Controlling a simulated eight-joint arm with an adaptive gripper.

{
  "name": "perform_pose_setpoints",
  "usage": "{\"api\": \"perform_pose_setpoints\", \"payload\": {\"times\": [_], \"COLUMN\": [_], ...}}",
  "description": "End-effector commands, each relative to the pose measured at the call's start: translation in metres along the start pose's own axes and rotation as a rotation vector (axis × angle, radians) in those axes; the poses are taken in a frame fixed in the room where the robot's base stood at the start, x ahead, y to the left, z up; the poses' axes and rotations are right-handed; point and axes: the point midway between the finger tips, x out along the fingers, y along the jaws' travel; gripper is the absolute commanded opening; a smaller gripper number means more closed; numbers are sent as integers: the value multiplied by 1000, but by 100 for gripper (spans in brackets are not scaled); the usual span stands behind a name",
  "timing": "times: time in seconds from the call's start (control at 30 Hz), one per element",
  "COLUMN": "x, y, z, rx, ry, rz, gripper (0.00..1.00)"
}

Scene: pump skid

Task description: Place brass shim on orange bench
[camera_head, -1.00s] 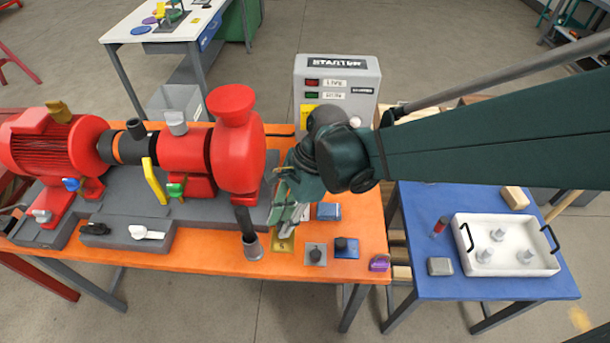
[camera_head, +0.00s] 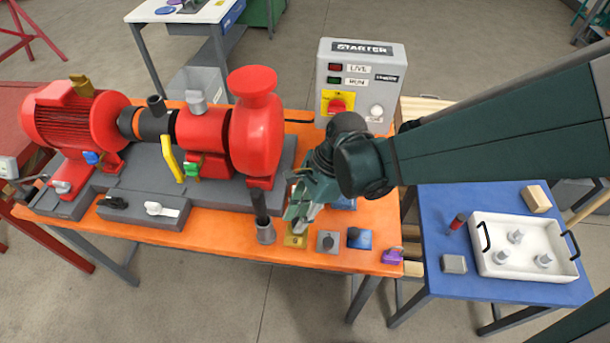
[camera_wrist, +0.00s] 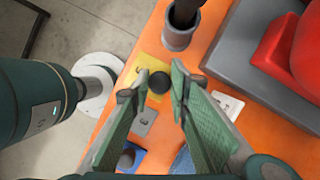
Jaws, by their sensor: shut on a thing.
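The brass shim (camera_head: 295,241) is a yellow square plate near the front edge of the orange bench (camera_head: 215,227). In the wrist view the shim (camera_wrist: 146,66) has a black knob (camera_wrist: 158,82) between my fingertips. My gripper (camera_head: 300,222) comes down from above and is shut on the shim by this knob. It also shows in the wrist view (camera_wrist: 158,88). The plate appears flat at bench level; I cannot tell whether it touches the bench. My fingers hide part of it in the head view.
A grey plate (camera_head: 327,241) and a blue plate (camera_head: 359,239) with knobs lie right of the shim, then a purple padlock (camera_head: 392,256). A grey cup (camera_head: 266,234) stands close left. The red pump (camera_head: 256,140) and starter box (camera_head: 360,85) stand behind. A blue table (camera_head: 440,283) is at right.

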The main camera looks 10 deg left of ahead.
Motion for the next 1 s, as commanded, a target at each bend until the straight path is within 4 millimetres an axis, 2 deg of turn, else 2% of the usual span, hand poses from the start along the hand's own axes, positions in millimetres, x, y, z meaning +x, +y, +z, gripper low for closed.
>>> {"api": "perform_pose_setpoints", "payload": {"times": [0.33,0.87,0.9,1.0], "x": [30,35,35,34], "y": [-1,-1,-1,-1], "z": [-12,-15,-14,-14], "rx": [0,0,0,0], "ry": [0,0,0,0], "rz": [0,0,0,0], "gripper": [6,6,23,34]}}
